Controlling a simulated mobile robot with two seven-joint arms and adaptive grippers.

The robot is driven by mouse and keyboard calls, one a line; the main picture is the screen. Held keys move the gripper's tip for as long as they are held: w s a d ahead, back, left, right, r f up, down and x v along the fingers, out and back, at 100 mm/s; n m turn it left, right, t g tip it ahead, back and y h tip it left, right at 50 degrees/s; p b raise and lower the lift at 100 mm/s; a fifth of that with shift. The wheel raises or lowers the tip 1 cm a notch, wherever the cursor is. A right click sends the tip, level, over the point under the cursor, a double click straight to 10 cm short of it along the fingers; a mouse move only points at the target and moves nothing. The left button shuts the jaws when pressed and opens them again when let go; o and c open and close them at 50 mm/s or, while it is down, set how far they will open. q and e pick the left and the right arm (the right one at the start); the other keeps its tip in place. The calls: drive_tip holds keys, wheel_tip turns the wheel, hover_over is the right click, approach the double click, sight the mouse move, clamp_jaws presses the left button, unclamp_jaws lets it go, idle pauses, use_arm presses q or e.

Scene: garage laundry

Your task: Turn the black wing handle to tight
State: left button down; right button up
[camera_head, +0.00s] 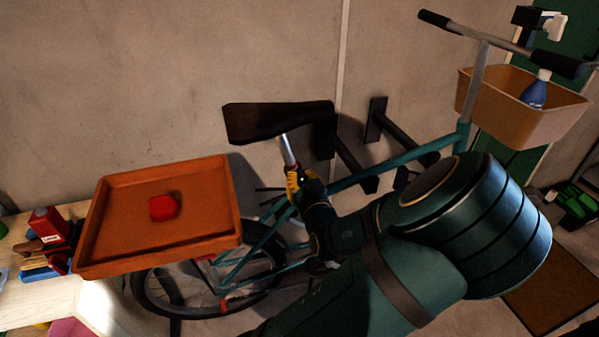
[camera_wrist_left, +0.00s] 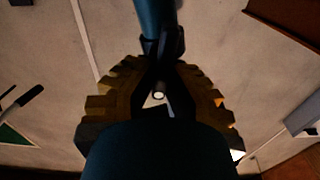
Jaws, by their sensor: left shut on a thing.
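My left gripper (camera_head: 298,182) has yellow-edged fingers and is at the teal bicycle's seat tube, just below the silver seat post (camera_head: 288,150). In the left wrist view, its fingers (camera_wrist_left: 158,98) close around a dark part below a black collar (camera_wrist_left: 162,46) on the teal tube (camera_wrist_left: 156,14). This dark part appears to be the black wing handle (camera_wrist_left: 159,70); its outline is hard to make out between the fingers. In the head view the handle is hidden by the gripper. The black saddle (camera_head: 270,121) sits above. My right gripper is not in view.
An orange tray (camera_head: 110,215) with a red object (camera_head: 163,207) stands at left beside a wooden bench (camera_head: 40,308). Black wall brackets (camera_head: 388,125) are behind the bicycle. A basket (camera_head: 522,118) with a blue bottle (camera_head: 535,92) hangs at the handlebar.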

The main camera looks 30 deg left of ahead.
use_arm(q)
drive_tip(key=m+p, duration=0.1)
drive_tip(key=m, duration=0.1)
drive_tip(key=m+p, duration=0.1)
drive_tip(key=p, duration=0.1)
drive_tip(key=shift+w+d+r+m, duration=0.1)
drive_tip(key=shift+w+m, duration=0.1)
drive_tip(key=shift+m, duration=0.2)
drive_tip(key=m+p, duration=0.2)
drive_tip(key=shift+w+d+m, duration=0.15)
drive_tip(key=shift+m, duration=0.25)
drive_tip(key=m+p, duration=0.2)
drive_tip(key=shift+w+f+m, duration=0.1)
drive_tip(key=shift+f+m, duration=0.2)
drive_tip(key=shift+w+d+f+m+p, duration=0.1)
drive_tip(key=shift+f+m+p, duration=0.15)
drive_tip(key=shift+m, duration=1)
drive_tip(key=shift+s+f+m+p, duration=0.1)
drive_tip(key=shift+m+p, duration=0.1)
drive_tip(key=shift+m, duration=1)
drive_tip(key=shift+w+d+f+m+p, duration=0.1)
drive_tip(key=shift+f+m+p, duration=0.15)
drive_tip(key=shift+m, duration=1)
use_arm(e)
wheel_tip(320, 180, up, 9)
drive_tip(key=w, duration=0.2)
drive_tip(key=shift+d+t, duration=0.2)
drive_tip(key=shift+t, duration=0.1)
